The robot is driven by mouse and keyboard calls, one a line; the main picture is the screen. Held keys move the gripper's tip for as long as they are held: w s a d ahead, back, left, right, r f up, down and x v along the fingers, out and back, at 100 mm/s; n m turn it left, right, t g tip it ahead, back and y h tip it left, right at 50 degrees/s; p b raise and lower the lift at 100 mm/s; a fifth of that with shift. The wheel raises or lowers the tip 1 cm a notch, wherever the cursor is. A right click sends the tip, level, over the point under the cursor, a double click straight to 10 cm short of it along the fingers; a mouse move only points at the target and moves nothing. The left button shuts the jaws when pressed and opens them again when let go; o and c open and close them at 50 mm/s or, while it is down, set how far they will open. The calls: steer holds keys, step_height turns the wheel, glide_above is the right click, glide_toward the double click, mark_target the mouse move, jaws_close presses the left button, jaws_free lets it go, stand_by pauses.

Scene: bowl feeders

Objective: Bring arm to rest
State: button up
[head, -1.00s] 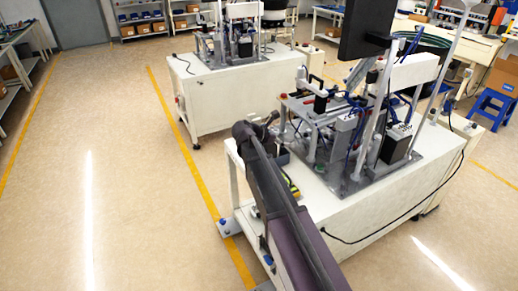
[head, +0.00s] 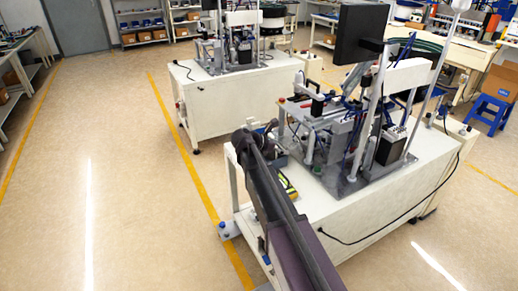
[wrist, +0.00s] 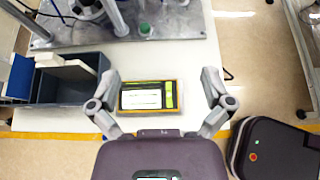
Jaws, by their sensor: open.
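My gripper (wrist: 160,103) is open and empty in the wrist view, with one finger on each side of the picture. A yellow and black handheld device (wrist: 174,95) with a pale screen lies on the white table (wrist: 195,58) below, between the fingers as seen from the wrist. Whether the fingers touch it cannot be told, but they look apart from it. In the head view the device (head: 288,186) lies on the table just right of my arm. My arm reaches up over the table's left end there, and its gripper is small and hard to make out.
A dark blue bin (wrist: 62,95) stands on the table left of the device. A feeder machine (head: 345,130) with posts and a black monitor (head: 360,33) fills the table's middle. Another machine table (head: 225,105) stands behind. The floor on the left (head: 120,190) is clear.

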stand_by(0.3)
steer(key=s+f+m+g+y, duration=0.1)
steer(key=s+f+m+y, duration=0.2)
steer(key=s+m, duration=0.4)
steer(key=s+f+m+g+y, duration=0.2)
steer(key=s+f+m+y, duration=0.1)
steer(key=s+m, duration=0.5)
steer(key=s+f+m+g+y, duration=0.1)
steer(key=s+f+m+y, duration=0.2)
steer(key=s, duration=1)
steer(key=m+y, duration=0.2)
steer(key=m, duration=0.2)
steer(key=shift+d+f+g, duration=0.15)
steer(key=shift+f+g, duration=0.15)
steer(key=shift+f, duration=0.05)
